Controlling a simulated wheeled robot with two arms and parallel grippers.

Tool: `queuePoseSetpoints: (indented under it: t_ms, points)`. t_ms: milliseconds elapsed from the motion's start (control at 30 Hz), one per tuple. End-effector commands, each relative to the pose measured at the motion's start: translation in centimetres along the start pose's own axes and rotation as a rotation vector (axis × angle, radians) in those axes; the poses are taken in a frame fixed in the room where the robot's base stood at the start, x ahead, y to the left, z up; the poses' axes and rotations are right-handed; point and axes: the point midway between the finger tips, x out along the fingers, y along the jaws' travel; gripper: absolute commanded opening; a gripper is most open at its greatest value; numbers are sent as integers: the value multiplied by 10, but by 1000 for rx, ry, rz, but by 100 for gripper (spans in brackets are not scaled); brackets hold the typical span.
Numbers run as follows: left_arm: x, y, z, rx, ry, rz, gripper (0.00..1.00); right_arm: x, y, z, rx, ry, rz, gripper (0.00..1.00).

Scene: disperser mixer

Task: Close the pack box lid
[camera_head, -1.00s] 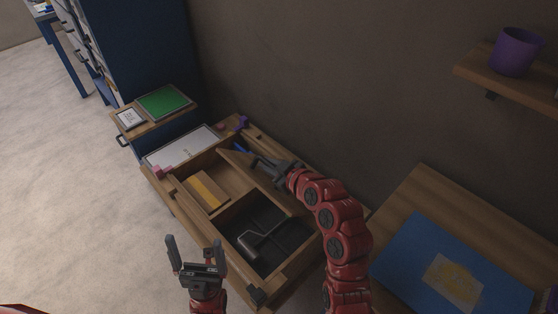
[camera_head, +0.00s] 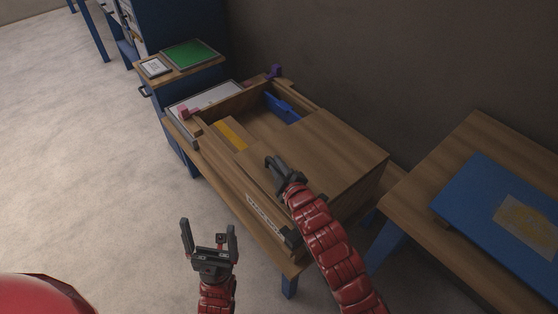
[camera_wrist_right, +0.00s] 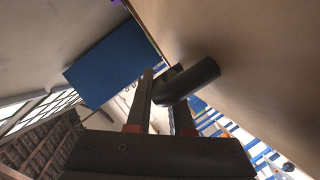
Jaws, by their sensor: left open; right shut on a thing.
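The pack box is a wooden case whose rim (camera_head: 262,92) and labelled front show in the head view. Its wooden lid (camera_head: 335,145) lies flat over the right part, and the left part is open. My right gripper (camera_head: 274,163) is at the lid's near left corner. In the wrist view it is shut on a dark round handle (camera_wrist_right: 190,82) beside the lid's wooden face (camera_wrist_right: 245,50). The head view hides this grip. My left gripper (camera_head: 209,229) is open and empty, in front of the box.
The open part holds a yellow-and-wood block (camera_head: 231,136) and a blue item (camera_head: 282,107). A whiteboard (camera_head: 204,100) lies left of it. A cabinet top with a green board (camera_head: 190,54) is behind left. A table with a blue panel (camera_head: 490,205) stands right.

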Motion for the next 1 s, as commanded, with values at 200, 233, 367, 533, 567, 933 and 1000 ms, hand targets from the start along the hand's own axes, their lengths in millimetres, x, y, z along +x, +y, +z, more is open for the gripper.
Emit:
queuePoseSetpoints:
  t_ms: [200,233,367,533,567,933,1000]
  points:
    - [-8,0,1,0,0,0,92,3,-13,5,3,5,-1,0]
    - [-8,0,1,0,0,0,92,3,-14,6,3,5,-1,0]
    - [-8,0,1,0,0,0,92,3,-16,7,4,3,-3,0]
    - [-8,0,1,0,0,0,92,3,-18,8,6,0,-6,0]
    - [-8,0,1,0,0,0,92,3,-18,8,6,0,-7,0]
    - [-8,0,1,0,0,0,92,4,-18,10,5,-3,-7,50]
    - [-8,0,1,0,0,0,92,4,-18,10,4,-3,-7,50]
